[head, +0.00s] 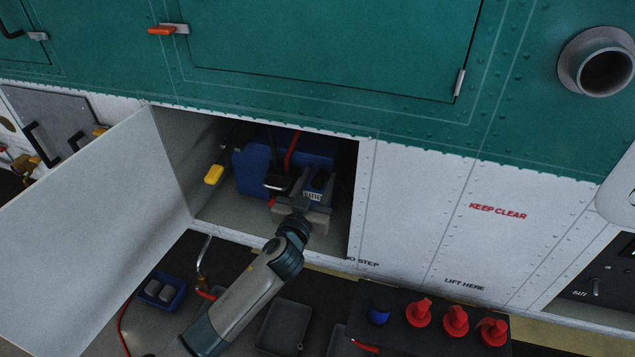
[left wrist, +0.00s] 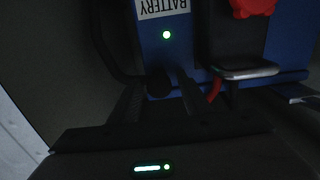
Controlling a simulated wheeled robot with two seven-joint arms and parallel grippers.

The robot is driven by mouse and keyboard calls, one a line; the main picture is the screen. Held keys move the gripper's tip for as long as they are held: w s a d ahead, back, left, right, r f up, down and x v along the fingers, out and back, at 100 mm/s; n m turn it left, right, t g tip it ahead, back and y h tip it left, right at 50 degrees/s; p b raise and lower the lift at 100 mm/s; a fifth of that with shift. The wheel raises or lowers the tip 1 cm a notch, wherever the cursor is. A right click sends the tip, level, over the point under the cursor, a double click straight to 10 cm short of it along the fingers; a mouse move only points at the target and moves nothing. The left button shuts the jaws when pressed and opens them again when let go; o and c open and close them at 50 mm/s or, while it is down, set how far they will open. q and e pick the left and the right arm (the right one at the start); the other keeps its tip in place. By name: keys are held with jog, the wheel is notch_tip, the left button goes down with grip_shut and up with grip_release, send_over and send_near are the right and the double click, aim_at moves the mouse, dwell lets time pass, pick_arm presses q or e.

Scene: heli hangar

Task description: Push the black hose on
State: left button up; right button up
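My left gripper (head: 311,190) reaches into the open compartment, in front of the blue battery (head: 250,168). In the left wrist view the battery (left wrist: 190,45) carries a white BATTERY label and a green light. A black hose (left wrist: 103,48) appears to curve down its left side to a dark round end (left wrist: 157,83). The two fingers (left wrist: 160,90) stand apart with that end between or just beyond their tips; contact cannot be told. In the head view the gripper hides the hose end. My right gripper is not in view.
The compartment door (head: 90,230) stands open at left. A yellow-handled lever (head: 213,174) hangs inside. A red strap (head: 291,150) crosses the battery. Below are a blue tray (head: 163,291), a dark tray (head: 283,327) and a black block (head: 400,335) with red caps.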

pick_arm(q)
jog(key=shift+s, duration=0.1)
jog(key=shift+s+a+f, duration=0.15)
jog(key=shift+s+a, duration=0.1)
jog(key=shift+s, duration=0.45)
jog(key=b+v, duration=0.4)
jog(key=v, duration=1.1)
jog(key=shift+s, duration=0.35)
jog(key=shift+a, duration=0.15)
